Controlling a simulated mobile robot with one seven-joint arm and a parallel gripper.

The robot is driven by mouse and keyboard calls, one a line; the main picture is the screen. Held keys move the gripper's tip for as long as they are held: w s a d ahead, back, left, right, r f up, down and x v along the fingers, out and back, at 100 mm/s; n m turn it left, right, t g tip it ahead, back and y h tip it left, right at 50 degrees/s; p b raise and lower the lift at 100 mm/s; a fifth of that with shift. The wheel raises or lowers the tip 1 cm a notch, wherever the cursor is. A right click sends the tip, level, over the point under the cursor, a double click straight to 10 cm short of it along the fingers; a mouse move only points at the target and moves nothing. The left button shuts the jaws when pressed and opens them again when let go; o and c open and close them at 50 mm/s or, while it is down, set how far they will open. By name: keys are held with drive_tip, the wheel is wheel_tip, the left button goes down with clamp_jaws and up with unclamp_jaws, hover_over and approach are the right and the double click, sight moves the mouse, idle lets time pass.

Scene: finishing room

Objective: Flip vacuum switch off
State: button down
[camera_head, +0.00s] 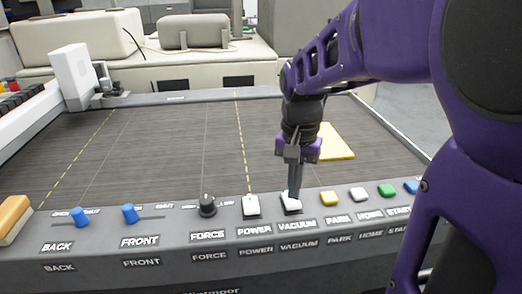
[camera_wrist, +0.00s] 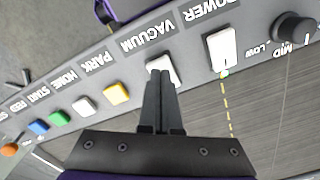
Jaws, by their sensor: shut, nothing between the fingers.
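The vacuum switch (camera_head: 291,203) is a white rocker above the VACUUM label on the grey front panel. My gripper (camera_head: 295,194) points down with its fingertips at this switch, covering part of it. In the wrist view the closed dark fingers (camera_wrist: 160,78) overlap the vacuum switch (camera_wrist: 159,66), whose white far part shows beyond the tips. The fingers are together with nothing between them. They look to be touching the switch or just above it; I cannot tell which. The switch's tilt is partly hidden.
The white power switch (camera_head: 251,205) is just left, then the black force knob (camera_head: 207,205). The yellow park button (camera_head: 328,198) is just right, then the white home button (camera_head: 358,194) and green start button (camera_head: 387,190). A yellow sheet (camera_head: 335,143) lies on the dark bed.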

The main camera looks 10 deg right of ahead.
sight(293, 203)
drive_tip(key=shift+f, duration=1.05)
idle(0.5)
drive_tip(key=shift+r+p, duration=3.1)
drive_tip(key=shift+r, duration=0.45)
